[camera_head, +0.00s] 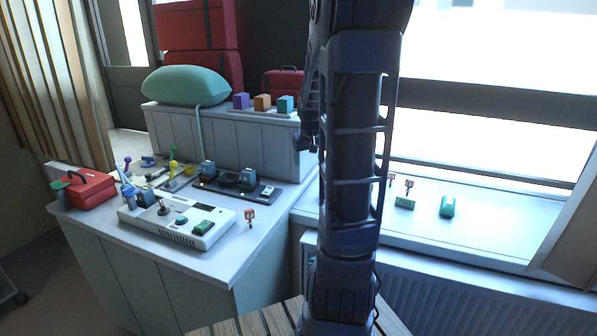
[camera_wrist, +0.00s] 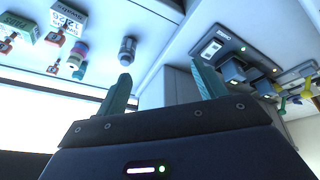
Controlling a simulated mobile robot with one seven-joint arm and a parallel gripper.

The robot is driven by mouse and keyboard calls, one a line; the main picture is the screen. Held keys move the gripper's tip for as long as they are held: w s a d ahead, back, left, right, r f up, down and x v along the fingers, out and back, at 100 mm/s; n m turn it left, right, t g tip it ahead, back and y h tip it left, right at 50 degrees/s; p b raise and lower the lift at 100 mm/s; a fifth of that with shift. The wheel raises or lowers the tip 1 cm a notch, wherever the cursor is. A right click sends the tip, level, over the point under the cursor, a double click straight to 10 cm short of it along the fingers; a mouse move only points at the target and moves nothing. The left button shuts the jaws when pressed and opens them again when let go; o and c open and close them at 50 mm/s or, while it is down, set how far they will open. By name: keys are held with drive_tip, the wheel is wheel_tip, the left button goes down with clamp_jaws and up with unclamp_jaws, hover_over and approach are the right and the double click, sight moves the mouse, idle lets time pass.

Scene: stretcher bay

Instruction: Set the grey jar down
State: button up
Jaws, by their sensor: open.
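The grey jar (camera_wrist: 128,50) appears to be the small grey cylinder in the wrist view. It rests on a pale surface, a little beyond the left fingertip and apart from it. In the head view I cannot make it out; my arm covers the middle of the picture. My gripper (camera_wrist: 161,70) is open, its two teal fingers wide apart with nothing between them.
The wrist view shows labelled boxes (camera_wrist: 68,20) and a striped roll (camera_wrist: 77,60) near the jar. A white console (camera_head: 180,222) stands on the left counter.

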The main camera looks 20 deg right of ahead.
drive_tip(key=s+a+r, duration=0.2)
drive_tip(key=s+a, duration=0.2)
drive_tip(key=s, duration=0.3)
drive_tip(key=s+a+r+y, duration=0.1)
drive_tip(key=s+a+r, duration=0.2)
drive_tip(key=s+a, duration=0.2)
drive_tip(key=s+a+r+n, duration=0.1)
drive_tip(key=s+a, duration=0.3)
drive_tip(key=s, duration=0.6)
drive_tip(key=shift+s+a+r+t, duration=0.3)
drive_tip(key=shift+s+a+r, duration=0.1)
drive_tip(key=shift+r, duration=0.35)
